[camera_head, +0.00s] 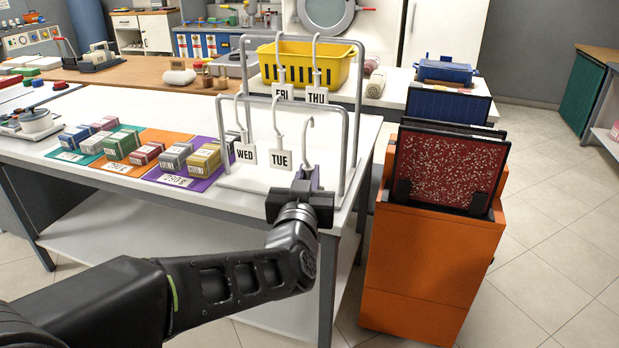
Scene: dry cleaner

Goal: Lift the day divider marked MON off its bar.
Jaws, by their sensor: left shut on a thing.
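My left gripper (306,183) is shut on a day divider, at the right end of the front bar (260,101) of a white rack. The divider's pale hook (308,138) rises above the fingers. Its curved top shows a little below the line of the bar, not visibly looped over it. Its label is hidden by the gripper, so I cannot read MON. Dividers TUE (280,159) and WED (245,154) hang to the left on the same bar. FRI (283,92) and THU (317,96) hang on the taller back bar. My right gripper is out of view.
The rack stands on a white table (105,188) with small boxes on coloured mats to its left. A yellow basket (343,72) stands behind. An orange cabinet (430,265) with upright panels is close on the right. Open floor lies farther right.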

